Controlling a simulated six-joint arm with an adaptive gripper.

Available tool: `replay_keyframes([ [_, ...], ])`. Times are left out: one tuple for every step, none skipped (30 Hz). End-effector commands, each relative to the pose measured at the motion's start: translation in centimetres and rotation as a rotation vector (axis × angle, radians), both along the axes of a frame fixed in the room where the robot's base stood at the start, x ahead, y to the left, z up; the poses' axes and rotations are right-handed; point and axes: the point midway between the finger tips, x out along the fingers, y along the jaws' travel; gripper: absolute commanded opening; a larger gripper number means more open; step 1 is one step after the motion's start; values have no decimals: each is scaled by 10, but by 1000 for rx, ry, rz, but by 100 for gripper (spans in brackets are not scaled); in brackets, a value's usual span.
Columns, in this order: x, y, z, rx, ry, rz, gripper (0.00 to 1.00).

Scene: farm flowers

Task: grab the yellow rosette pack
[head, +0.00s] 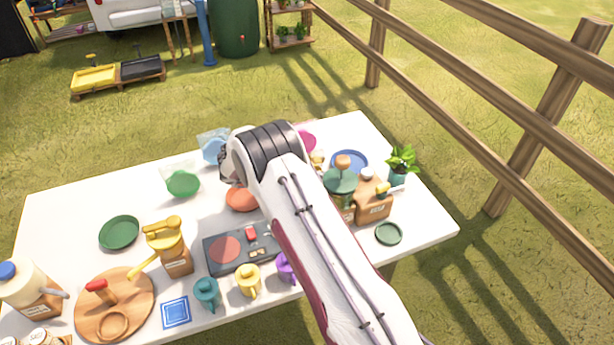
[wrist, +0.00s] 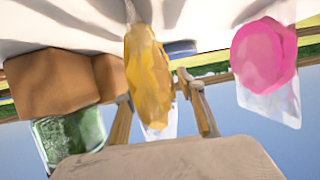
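The yellow rosette pack (wrist: 148,72) hangs in the middle of the wrist view, which looks upside down, with clear wrapping at its lower end. My gripper (wrist: 156,90) has its two fingers apart, one on each side of the pack. A gap shows between the pack and the right finger; the left finger is close to the pack, and I cannot tell whether it touches. In the head view my arm hides the fingers and most or all of the yellow pack.
A pink pack (wrist: 262,52) is right of the fingers in the wrist view. A brown block (wrist: 50,85) and green jar (wrist: 68,138) are close on the left. On the white table (head: 75,205) stand a green pack (head: 183,184), black tray (head: 222,262) and cups. A fence is at right.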

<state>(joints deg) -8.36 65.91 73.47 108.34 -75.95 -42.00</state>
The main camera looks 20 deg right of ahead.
Motion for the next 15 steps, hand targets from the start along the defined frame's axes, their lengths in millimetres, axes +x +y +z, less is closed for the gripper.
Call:
replay_keyframes([
  [0, 0, 0, 0, 0, 0, 39],
  [0, 0, 0, 0, 0, 0, 39],
  [0, 0, 0, 0, 0, 0, 36],
  [0, 0, 0, 0, 0, 0, 28],
  [0, 0, 0, 0, 0, 0, 21],
  [0, 0, 0, 0, 0, 0, 10],
  [0, 0, 0, 0, 0, 0, 3],
  [0, 0, 0, 0, 0, 0, 1],
  [0, 0, 0, 0, 0, 0, 1],
  [0, 0, 0, 0, 0, 0, 1],
  [0, 0, 0, 0, 0, 0, 1],
  [0, 0, 0, 0, 0, 0, 1],
  [0, 0, 0, 0, 0, 0, 1],
  [0, 0, 0, 0, 0, 0, 1],
  [0, 0, 0, 0, 0, 0, 1],
])
